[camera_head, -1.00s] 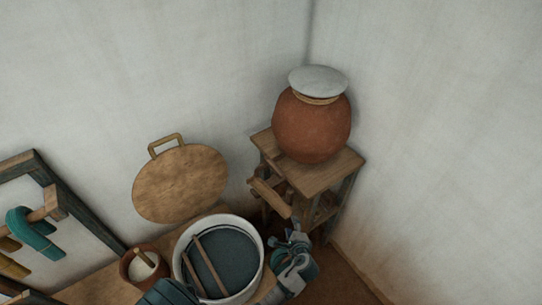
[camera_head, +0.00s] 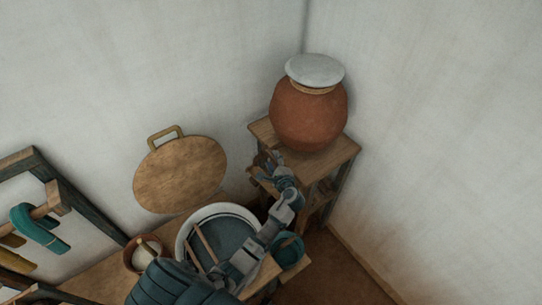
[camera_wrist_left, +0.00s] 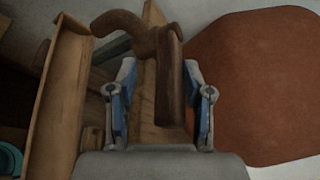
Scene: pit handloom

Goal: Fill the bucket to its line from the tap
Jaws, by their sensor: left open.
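A red-brown clay pot (camera_head: 308,116) with a grey lid stands on a wooden stand (camera_head: 335,160) in the corner. I cannot make out a tap for certain. My left gripper (camera_head: 266,166) is at the stand's left side, below the pot. In the left wrist view the left gripper (camera_wrist_left: 159,72) is open, its fingers on either side of a dark brown upright bar (camera_wrist_left: 168,85) joined to a curved piece. The pot (camera_wrist_left: 255,85) fills the right there. A pale round vessel (camera_head: 186,232), dark teal inside with sticks across, sits lower left; I cannot tell whether it is the bucket, and no line shows.
A round wooden board (camera_head: 180,175) with a handle leans on the wall. A small clay pot (camera_head: 136,262) and a teal round thing (camera_head: 289,249) flank the pale vessel. A dark frame (camera_head: 85,215) with hanging yarn is at left. The floor (camera_head: 335,275) at right is clear.

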